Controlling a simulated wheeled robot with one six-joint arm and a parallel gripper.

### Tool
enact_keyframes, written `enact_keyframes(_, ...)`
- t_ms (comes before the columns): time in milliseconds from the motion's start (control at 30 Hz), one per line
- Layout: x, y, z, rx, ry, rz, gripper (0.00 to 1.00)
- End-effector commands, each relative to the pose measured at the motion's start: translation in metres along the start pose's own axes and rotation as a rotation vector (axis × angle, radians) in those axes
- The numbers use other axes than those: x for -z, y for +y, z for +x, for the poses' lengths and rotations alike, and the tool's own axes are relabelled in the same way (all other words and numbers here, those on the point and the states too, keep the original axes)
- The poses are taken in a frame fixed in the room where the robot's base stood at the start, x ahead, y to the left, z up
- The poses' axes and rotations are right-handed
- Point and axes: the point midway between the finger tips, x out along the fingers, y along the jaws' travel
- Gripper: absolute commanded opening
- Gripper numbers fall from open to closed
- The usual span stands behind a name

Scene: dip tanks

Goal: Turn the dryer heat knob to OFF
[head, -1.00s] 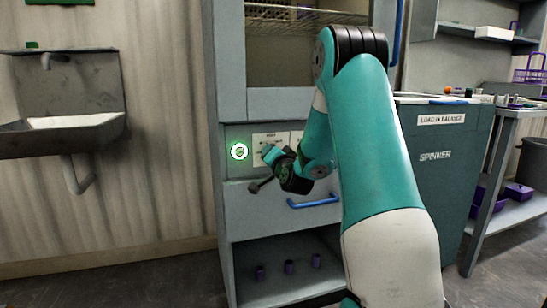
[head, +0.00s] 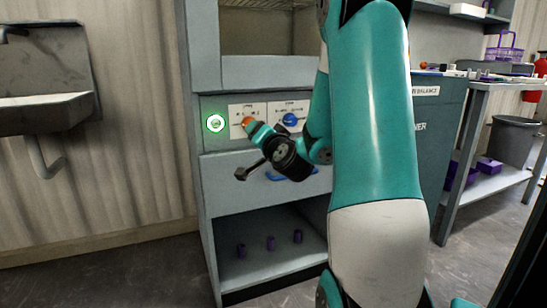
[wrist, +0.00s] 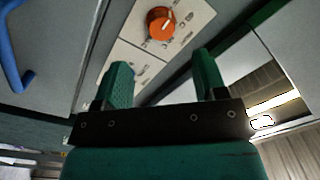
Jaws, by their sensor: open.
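An orange knob (head: 248,122) sits on a white label plate on the front of the grey dryer cabinet (head: 262,72).
A blue knob (head: 290,119) is right of the orange one, and a green-ringed white button (head: 215,123) is left of it. A drawer with a blue handle (head: 318,172) is below. A spinner cabinet (head: 430,130) stands at right, a sink (head: 45,112) at left.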

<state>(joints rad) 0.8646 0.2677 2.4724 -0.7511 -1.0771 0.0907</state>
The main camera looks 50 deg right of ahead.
Motion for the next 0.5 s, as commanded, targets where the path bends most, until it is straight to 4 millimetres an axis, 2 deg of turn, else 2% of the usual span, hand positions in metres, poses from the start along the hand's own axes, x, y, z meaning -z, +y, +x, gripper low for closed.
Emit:
enact_keyframes(33,-0.003,0.006,-0.015,-0.002,0.006,-0.001,0.65)
enact_keyframes(100,-0.005,0.005,-0.03,0.003,0.005,-0.003,0.65)
enact_keyframes(267,-0.007,0.002,-0.039,0.021,-0.006,-0.012,0.65)
enact_keyframes(500,-0.003,0.004,-0.061,0.002,0.005,-0.003,0.65)
